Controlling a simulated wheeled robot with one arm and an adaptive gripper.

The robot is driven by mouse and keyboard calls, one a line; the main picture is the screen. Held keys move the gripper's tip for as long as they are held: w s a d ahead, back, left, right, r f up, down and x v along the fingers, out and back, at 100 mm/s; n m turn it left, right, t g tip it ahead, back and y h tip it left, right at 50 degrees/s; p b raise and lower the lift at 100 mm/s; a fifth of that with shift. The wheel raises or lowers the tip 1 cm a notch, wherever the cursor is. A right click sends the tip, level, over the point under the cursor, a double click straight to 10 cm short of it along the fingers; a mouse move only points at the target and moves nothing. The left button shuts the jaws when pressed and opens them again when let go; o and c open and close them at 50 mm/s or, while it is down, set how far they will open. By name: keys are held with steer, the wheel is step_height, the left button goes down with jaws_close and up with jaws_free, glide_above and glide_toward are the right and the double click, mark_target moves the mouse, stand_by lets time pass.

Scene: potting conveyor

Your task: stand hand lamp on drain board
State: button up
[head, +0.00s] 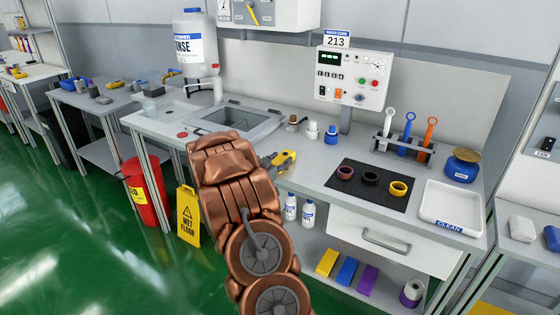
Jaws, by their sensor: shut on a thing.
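My gripper (273,162), small and dark beyond my copper arm, is shut on a yellow item with a dark part, which looks like the hand lamp (286,158). It is in front of the bench, right of the sink (243,117). My arm hides part of the grip, and I cannot tell whether the lamp touches the worktop. The pale surface left of the sink (172,108) looks like the drain board. A small red disc (182,134) lies near its front edge.
A rinse tank (194,48) stands behind the drain board, with a tap beside it. Small bottles (331,135), a dark mat (370,196) with rings, a tool rack (405,147) and a white tray (452,206) occupy the right. A wet-floor sign (188,215) and red bin (146,192) stand below left.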

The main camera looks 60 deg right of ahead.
steer(key=shift+f, duration=0.15)
steer(key=o, duration=1.2)
steer(key=shift+r, duration=0.25)
steer(key=a, duration=0.4)
steer(key=a+b, duration=0.1)
steer(key=a, duration=0.7)
steer(key=shift+s+r, duration=0.2)
steer(key=shift+r, duration=0.05)
